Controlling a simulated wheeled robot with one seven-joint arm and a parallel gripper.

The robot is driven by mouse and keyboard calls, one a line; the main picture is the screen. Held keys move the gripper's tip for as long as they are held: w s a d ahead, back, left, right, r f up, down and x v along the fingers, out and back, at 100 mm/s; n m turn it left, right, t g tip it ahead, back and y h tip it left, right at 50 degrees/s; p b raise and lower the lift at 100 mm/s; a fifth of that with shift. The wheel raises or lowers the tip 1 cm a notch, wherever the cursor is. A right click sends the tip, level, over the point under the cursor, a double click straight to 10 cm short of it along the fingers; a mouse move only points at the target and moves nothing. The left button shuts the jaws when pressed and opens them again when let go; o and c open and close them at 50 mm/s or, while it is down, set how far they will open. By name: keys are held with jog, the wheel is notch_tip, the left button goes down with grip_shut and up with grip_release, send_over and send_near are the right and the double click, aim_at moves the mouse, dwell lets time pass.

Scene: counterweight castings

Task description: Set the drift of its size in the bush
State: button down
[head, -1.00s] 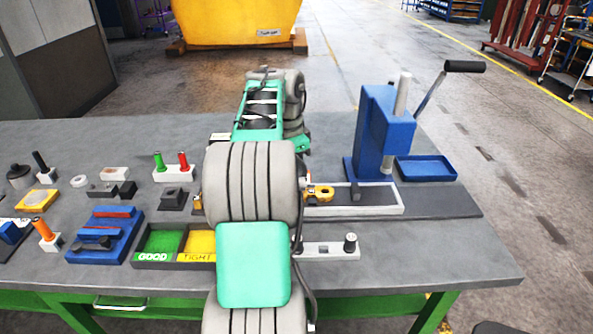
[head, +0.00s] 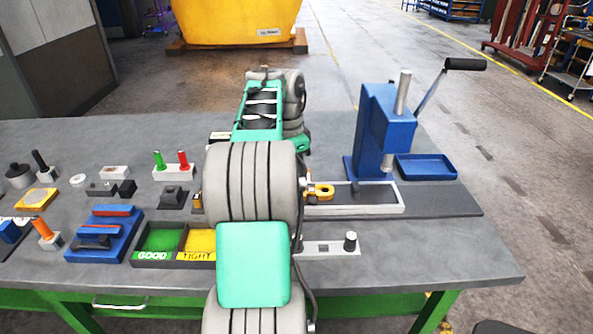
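A pale strip (head: 330,248) lies on the bench right of my arm, and a short dark-topped pin (head: 350,241) stands upright at its right end; it may be a drift. I cannot tell whether that piece is the bush. My gripper is hidden behind my arm, so its fingers and anything in them do not show. An orange-yellow ring-shaped fitting (head: 320,191) shows just right of my arm.
The press has a long lever and a blue tray (head: 426,167) beside it. A GOOD/TIGHT sorting tray (head: 172,258) is left of my arm. A blue fixture (head: 104,235), a block with green and red pins (head: 173,172) and several small parts fill the left. The right front bench is clear.

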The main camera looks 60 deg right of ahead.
jog(key=shift+f+b, duration=0.65)
jog(key=shift+f, duration=0.05)
jog(key=c, duration=1)
grip_release()
jog(key=shift+c, duration=0.2)
